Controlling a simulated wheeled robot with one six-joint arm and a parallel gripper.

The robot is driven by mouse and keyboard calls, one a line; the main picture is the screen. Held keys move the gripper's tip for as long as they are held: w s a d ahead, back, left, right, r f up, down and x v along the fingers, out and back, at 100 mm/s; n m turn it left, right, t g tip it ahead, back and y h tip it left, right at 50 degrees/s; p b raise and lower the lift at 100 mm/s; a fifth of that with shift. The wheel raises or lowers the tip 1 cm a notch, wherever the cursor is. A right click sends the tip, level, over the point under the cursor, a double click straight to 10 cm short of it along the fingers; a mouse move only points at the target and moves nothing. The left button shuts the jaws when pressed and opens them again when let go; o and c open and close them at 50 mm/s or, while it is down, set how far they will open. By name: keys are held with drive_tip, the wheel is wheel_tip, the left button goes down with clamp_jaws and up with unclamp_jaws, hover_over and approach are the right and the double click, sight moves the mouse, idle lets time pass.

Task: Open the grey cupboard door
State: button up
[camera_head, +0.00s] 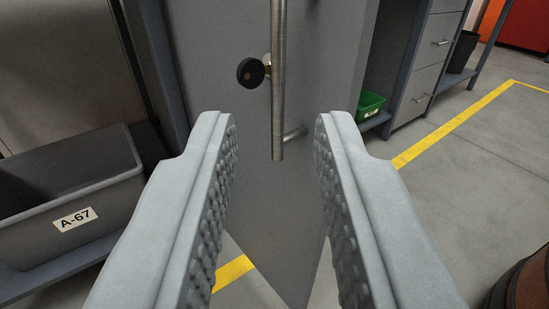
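The grey cupboard door (222,60) fills the middle of the view, and floor shows beyond its lower edge. A vertical metal bar handle (278,90) stands off the door on a short post near its lower end. A round black knob (251,72) sits just left of the bar. My gripper (272,135) is open, with one finger on each side of the handle's lower end in the picture. The fingers do not appear to touch the bar. I cannot tell how far the bar is from the fingertips in depth.
A grey bin labelled A-67 (70,205) stands at left. A green bin (370,103) and a drawer unit (425,60) are at upper right. A dark bin (462,52) stands beyond. A brown rounded object (530,285) is at lower right. Floor with a yellow line (455,122) is clear at right.

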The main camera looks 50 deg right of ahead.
drive_tip(key=shift+v, duration=1.35)
